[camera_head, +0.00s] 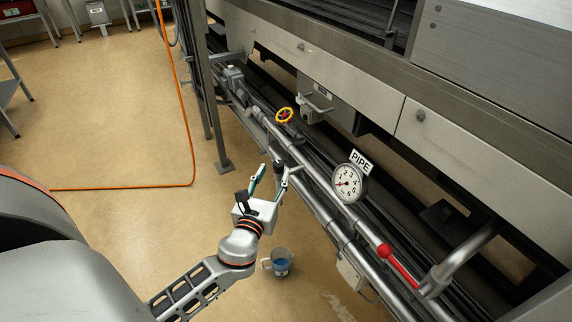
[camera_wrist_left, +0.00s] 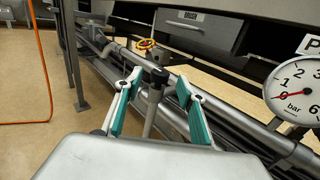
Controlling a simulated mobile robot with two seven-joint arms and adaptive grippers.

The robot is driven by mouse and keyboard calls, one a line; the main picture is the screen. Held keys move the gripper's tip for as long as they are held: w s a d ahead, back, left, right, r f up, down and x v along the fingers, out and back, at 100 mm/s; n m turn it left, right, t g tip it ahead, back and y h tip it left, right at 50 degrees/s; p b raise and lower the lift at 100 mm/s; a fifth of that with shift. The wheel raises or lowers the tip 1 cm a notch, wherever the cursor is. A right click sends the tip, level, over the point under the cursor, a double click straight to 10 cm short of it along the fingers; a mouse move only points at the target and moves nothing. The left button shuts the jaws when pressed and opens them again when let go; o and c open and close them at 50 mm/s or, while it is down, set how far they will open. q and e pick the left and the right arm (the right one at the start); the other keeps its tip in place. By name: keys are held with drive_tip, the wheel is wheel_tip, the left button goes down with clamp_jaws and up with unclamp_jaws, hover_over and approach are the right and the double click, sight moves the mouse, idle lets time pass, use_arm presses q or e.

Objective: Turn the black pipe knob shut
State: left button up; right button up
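The black pipe knob (camera_wrist_left: 157,75) shows in the left wrist view on top of a grey stem, between my left fingertips in the picture. My left gripper (camera_wrist_left: 159,84) is open, with clear gaps on both sides of the knob. I cannot tell how far the knob lies beyond the tips. In the head view my left gripper (camera_head: 270,173) reaches up to the lower pipe run, and its fingers largely hide the knob there. My right gripper is in neither view.
A jug with blue liquid (camera_head: 280,263) stands on the floor. An orange hose (camera_head: 187,110) crosses the open floor at left.

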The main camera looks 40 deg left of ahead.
sight(277, 168)
use_arm(q)
drive_tip(key=shift+x, duration=2.6)
drive_tip(key=shift+f, duration=0.1)
clamp_jaws()
